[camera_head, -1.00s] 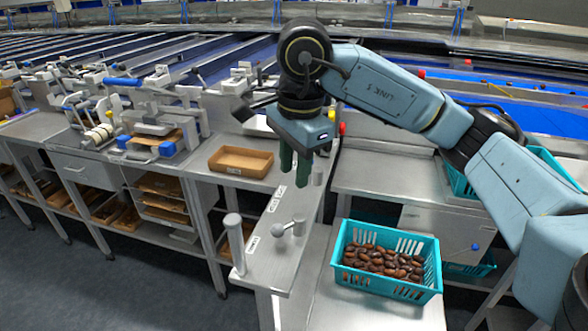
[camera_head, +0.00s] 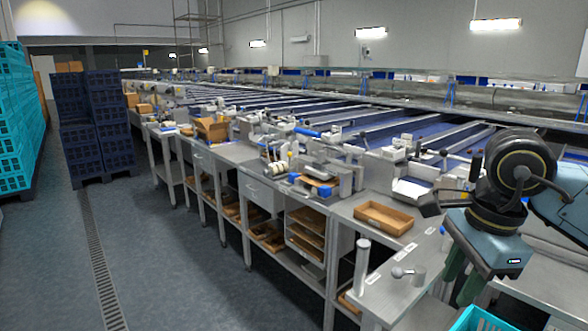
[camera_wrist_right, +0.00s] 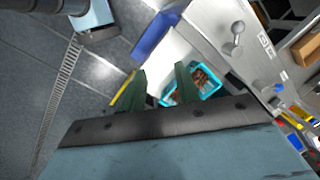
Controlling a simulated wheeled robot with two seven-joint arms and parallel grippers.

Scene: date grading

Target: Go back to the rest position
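My right gripper (camera_head: 461,284) hangs at the lower right of the head view, with its green fingers pointing down. In the right wrist view its two fingers (camera_wrist_right: 160,72) stand apart with nothing held between them. The teal crate (camera_head: 480,322) shows only by its rim at the bottom edge of the head view. In the right wrist view the teal crate (camera_wrist_right: 213,92) holds brown dates (camera_wrist_right: 204,84) and is partly hidden behind a finger. My left gripper is in neither view.
A grey bench bears an empty brown tray (camera_head: 384,216) and a metal post (camera_head: 361,266) near my right gripper. Stacked dark blue crates (camera_head: 98,125) and teal crates (camera_head: 12,120) stand at left. The floor (camera_head: 190,270) between is clear.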

